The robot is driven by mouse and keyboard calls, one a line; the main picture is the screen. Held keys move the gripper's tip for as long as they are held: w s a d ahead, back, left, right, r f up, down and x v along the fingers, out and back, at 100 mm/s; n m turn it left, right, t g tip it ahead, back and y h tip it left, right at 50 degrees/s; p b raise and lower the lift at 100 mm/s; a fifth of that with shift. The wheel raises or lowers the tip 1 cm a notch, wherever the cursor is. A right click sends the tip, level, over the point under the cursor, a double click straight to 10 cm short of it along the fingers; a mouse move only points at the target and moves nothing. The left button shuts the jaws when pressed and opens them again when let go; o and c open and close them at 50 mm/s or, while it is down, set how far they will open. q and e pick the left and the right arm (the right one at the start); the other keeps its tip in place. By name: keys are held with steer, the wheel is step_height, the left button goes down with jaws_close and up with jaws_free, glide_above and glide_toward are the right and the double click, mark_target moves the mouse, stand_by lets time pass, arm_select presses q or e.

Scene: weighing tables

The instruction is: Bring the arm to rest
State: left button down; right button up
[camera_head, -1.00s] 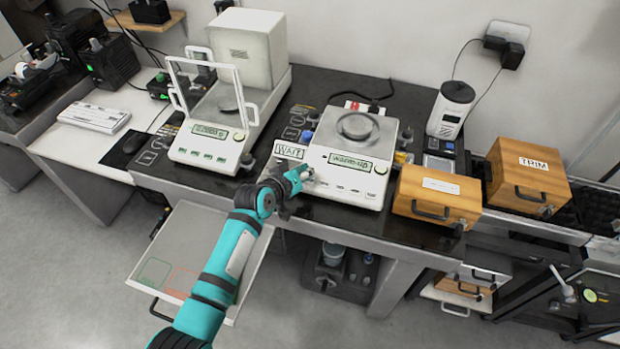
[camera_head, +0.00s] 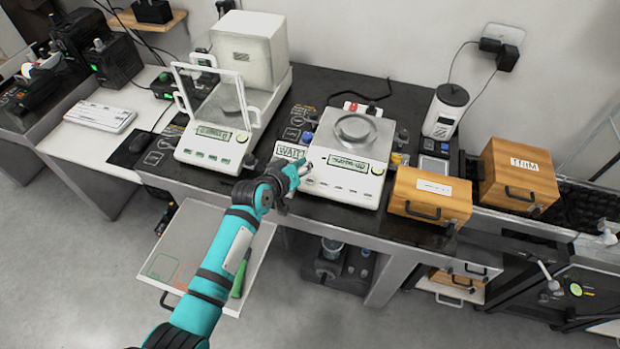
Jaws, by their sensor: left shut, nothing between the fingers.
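My left arm reaches up from the bottom of the head view. Its gripper (camera_head: 301,169) is shut and empty, at the front left corner of the right-hand balance (camera_head: 345,186). I cannot tell whether the fingertips touch the balance. The balance has a round pan (camera_head: 355,131) with nothing visible on it and a lit display. A card marked WAIT (camera_head: 290,150) lies just behind the gripper. My right gripper is not in view.
A balance with a glass shield (camera_head: 212,145) stands to the left. Wooden boxes (camera_head: 430,196) and a TRIM box (camera_head: 520,175) stand right. An open drawer (camera_head: 200,225) juts out below the arm, with a green item (camera_head: 239,280) partly visible. The floor at left is clear.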

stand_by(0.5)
arm_select(q)
steer(key=s+a+m+g+y, duration=0.1)
steer(key=s+a+g+y, duration=0.1)
steer(key=s+a, duration=0.75)
steer(key=s+a+m+g+y, duration=0.1)
steer(key=s+a+g+y, duration=0.2)
steer(key=s, duration=1.1)
steer(key=s+a+m+g+y, duration=0.1)
steer(key=s+a+g+y, duration=0.1)
steer(key=s+a, duration=0.75)
step_height(320, 180, down, 28)
steer(key=s+d+r+g+b, duration=0.1)
steer(key=s+d+b, duration=0.2)
steer(key=s+a+f+g+b, duration=0.1)
steer(key=s+a+f+b, duration=0.1)
steer(key=s+f, duration=1.5)
step_height(320, 180, down, 4)
steer(key=shift+a+r+m+b, duration=0.15)
steer(key=shift+a+m+b, duration=0.15)
steer(key=shift+a, duration=0.5)
steer(key=shift+s, duration=0.1)
